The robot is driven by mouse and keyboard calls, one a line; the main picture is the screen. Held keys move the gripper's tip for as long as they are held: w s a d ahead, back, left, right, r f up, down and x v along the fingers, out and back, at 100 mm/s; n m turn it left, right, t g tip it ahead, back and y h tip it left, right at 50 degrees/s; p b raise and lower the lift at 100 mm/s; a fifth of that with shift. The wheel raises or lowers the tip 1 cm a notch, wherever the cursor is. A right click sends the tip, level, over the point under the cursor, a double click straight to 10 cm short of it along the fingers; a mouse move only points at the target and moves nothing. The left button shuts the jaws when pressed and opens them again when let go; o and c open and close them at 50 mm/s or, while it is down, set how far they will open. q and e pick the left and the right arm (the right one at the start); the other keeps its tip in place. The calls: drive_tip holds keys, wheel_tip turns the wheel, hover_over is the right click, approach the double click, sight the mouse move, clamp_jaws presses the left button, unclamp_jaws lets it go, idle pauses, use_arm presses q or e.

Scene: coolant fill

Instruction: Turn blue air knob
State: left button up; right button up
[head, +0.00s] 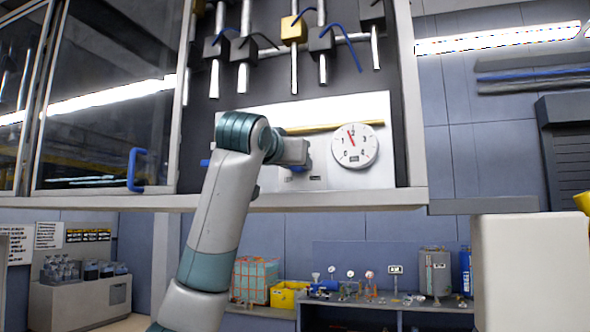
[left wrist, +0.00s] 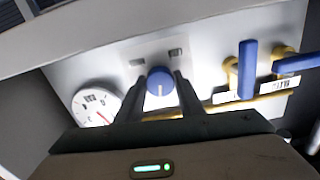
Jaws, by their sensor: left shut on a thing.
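The blue air knob (left wrist: 160,81) is round with a pale pointer line. It sits on the light panel and shows in the left wrist view between my two dark fingers. My left gripper (left wrist: 159,88) is shut on the knob, one finger on each side. In the head view my left gripper (head: 291,152) reaches the white panel (head: 330,180) just left of the gauge, and it hides the knob there. A round white gauge (head: 354,145) with a red needle is beside it, and it also shows in the left wrist view (left wrist: 97,103). My right gripper is not in view.
Blue valve handles (left wrist: 247,70) on brass fittings are right of the knob in the wrist view. A brass pipe (head: 335,126) crosses the panel. Pipes and valves hang above. A glass door with a blue handle (head: 137,170) is at the left. A bench with equipment is below.

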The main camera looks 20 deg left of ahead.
use_arm(q)
drive_tip(key=m, duration=0.3)
drive_tip(key=shift+b, duration=0.35)
drive_tip(key=shift+m, duration=0.4)
drive_tip(key=o, duration=1.1)
drive_tip(key=shift+c, duration=0.2)
drive_tip(key=shift+s, duration=0.15)
